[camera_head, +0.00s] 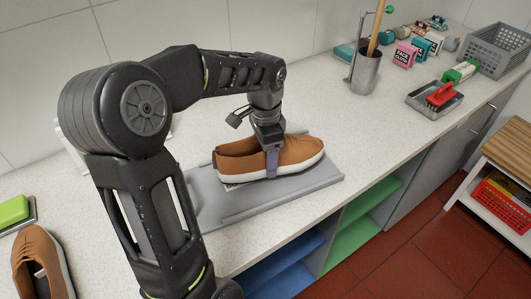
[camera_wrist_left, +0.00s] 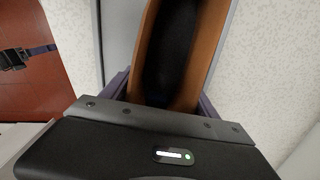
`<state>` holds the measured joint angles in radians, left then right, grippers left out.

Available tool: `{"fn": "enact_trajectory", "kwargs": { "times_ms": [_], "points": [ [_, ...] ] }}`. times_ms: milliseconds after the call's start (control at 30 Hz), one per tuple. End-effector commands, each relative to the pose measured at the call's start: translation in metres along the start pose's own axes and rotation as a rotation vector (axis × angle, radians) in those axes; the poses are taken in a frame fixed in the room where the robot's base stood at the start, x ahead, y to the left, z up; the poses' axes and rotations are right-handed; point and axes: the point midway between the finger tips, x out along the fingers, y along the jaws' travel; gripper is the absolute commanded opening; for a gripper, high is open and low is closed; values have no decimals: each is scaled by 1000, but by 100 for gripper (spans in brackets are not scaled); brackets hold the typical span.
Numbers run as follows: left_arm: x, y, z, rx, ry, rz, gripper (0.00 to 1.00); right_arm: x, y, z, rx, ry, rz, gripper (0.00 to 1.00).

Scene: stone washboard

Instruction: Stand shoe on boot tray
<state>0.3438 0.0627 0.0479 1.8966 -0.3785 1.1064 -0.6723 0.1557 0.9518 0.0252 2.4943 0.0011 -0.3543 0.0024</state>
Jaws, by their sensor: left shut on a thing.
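A brown shoe with a white sole (camera_head: 292,152) is at the grey boot tray (camera_head: 210,200) on the counter. It looks upright, sole down, with its toe to the right. My left gripper (camera_head: 271,165) comes down over the shoe from above and is shut on its middle. In the left wrist view the shoe's dark opening and brown sides (camera_wrist_left: 172,60) lie between the purple fingers. Whether the sole rests fully on the tray cannot be told. A second brown shoe (camera_head: 40,262) is at the lower left of the counter. My right gripper does not show.
A green sponge-like block (camera_head: 14,210) lies at the left edge. A metal canister (camera_head: 365,75), a small tray with a red brush (camera_head: 440,95) and a grey basket (camera_head: 495,50) stand towards the back right. The counter between boot tray and canister is clear.

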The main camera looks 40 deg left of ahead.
Motion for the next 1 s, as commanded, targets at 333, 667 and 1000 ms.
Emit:
{"fn": "enact_trajectory", "kwargs": {
  "times_ms": [333, 667, 1000],
  "points": [
    [8, 0, 0, 0, 1, -1, 6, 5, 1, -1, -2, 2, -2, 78],
    [8, 0, 0, 0, 1, -1, 84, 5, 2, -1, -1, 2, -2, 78],
    [9, 0, 0, 0, 0, 0, 94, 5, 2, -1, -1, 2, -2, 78]
  ]
}}
